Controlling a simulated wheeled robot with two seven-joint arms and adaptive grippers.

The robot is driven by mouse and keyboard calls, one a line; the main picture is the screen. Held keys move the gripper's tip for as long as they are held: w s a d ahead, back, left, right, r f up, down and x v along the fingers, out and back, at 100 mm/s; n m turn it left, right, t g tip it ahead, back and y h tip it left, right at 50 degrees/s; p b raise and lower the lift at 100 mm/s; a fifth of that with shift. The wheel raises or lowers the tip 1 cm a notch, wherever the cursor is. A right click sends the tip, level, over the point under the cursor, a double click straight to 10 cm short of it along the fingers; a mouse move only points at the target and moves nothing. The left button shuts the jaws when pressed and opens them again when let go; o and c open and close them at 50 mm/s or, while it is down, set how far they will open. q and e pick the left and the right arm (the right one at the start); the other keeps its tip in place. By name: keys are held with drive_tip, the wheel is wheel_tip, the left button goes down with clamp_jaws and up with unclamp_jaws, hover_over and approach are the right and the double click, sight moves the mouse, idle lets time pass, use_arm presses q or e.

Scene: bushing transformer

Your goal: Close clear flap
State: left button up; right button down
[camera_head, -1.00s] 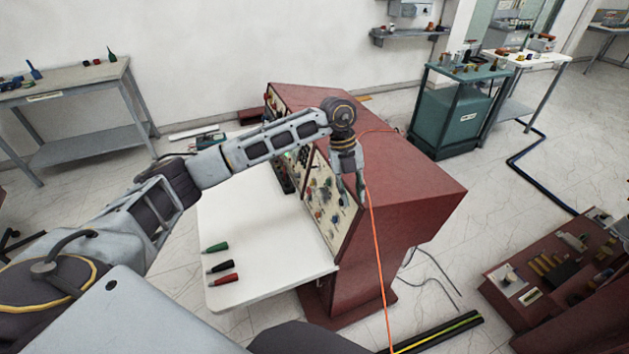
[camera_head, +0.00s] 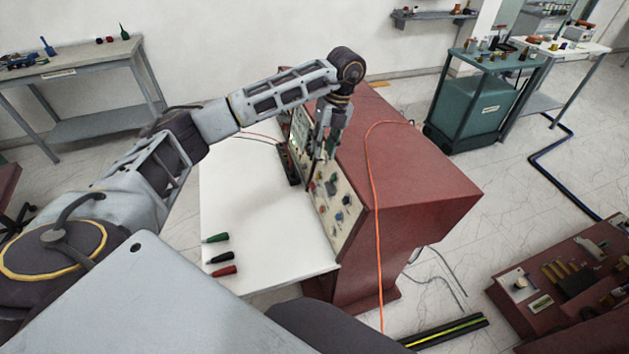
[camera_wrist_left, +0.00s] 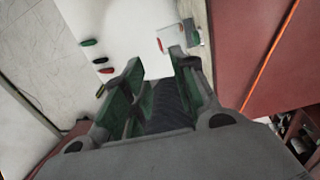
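The clear flap (camera_wrist_left: 170,40) appears to be the small see-through, red-edged piece in the left wrist view. It stands out from the control panel over the white tabletop, close to one fingertip; I cannot tell whether they touch. My left gripper (camera_wrist_left: 157,62) is open, with a gap between its green-padded fingers and nothing held. In the head view my left gripper (camera_head: 325,142) points down in front of the control panel (camera_head: 336,203) of the red cabinet. There the arm and gripper cover part of the panel, and I cannot make out the flap. My right gripper is out of view.
The white tabletop (camera_head: 265,250) holds green, black and red handles (camera_head: 221,256) at its front left; its middle is clear. An orange cable (camera_head: 373,190) hangs over the red cabinet (camera_head: 420,190). A red bench (camera_head: 560,290) stands at the right.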

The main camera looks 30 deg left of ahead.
use_arm(q)
approach(313, 184)
drive_tip(key=shift+p+x, duration=0.3)
drive_tip(key=shift+x, duration=4)
